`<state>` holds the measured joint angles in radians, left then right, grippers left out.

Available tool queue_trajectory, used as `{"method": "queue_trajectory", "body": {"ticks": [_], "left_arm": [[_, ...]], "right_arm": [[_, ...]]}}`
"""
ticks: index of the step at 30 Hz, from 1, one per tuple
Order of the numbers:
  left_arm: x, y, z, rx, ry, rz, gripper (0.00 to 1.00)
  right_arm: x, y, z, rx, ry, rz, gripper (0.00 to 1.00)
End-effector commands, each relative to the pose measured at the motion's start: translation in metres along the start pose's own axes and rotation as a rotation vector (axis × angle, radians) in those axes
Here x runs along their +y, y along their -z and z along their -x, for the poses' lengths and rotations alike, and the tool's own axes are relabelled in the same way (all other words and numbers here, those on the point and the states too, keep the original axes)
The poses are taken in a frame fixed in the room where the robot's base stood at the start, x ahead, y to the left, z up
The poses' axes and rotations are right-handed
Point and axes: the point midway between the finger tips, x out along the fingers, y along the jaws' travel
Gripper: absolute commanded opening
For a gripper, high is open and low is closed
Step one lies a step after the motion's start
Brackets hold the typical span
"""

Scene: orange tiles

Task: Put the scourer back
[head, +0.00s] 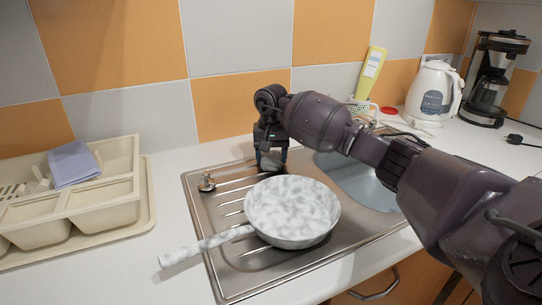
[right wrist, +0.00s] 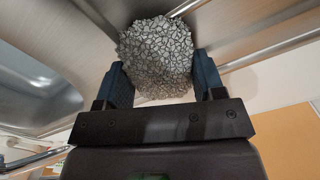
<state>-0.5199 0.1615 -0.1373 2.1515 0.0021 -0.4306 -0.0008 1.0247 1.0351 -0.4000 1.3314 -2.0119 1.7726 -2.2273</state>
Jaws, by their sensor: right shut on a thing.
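The scourer (right wrist: 156,52) is a grey, wiry metal ball. In the right wrist view it sits between the two blue fingers of my right gripper (head: 270,158), which is shut on it. In the head view the gripper points down over the back of the metal drainboard (head: 225,220), behind the pan; the scourer (head: 271,162) shows only as a small grey patch between the fingers. I cannot tell whether it touches the metal. My left gripper is out of view.
A speckled white pan (head: 292,208) lies on the drainboard, its handle toward the front left. The sink basin (head: 360,182) is partly behind my right arm. A beige cutlery tray (head: 105,215) with a cloth (head: 73,163) stands left. A yellow bottle (head: 371,72), kettle (head: 432,92) and coffee maker (head: 493,80) stand back right.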

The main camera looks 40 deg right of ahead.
Motion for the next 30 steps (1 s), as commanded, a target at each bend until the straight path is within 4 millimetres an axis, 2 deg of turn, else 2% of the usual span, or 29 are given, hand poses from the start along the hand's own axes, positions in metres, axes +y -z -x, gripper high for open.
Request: {"method": "queue_trajectory", "body": {"ticks": [1,2,6,7,14,19,23,30], "left_arm": [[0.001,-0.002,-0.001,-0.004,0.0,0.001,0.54],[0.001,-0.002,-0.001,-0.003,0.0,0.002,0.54],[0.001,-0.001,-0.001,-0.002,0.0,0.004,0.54],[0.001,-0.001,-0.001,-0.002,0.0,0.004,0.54],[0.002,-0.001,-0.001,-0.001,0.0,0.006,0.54],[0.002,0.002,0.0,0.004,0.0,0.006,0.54],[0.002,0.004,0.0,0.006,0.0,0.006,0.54],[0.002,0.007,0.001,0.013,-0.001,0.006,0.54]], "right_arm": [[0.0,0.0,-0.003,-0.001,-0.002,0.0,0.44],[0.0,0.0,-0.003,-0.001,-0.001,0.0,0.64],[0.0,0.0,-0.002,0.0,0.0,0.0,0.86],[0.0,0.0,-0.002,0.0,0.0,0.0,0.88],[0.0,0.0,-0.001,0.0,0.0,0.0,0.88],[0.0,0.001,0.009,0.003,0.001,0.0,0.88],[0.0,0.001,0.029,0.005,0.002,0.001,0.88],[0.0,0.001,0.076,0.005,0.003,0.0,0.88]]}}
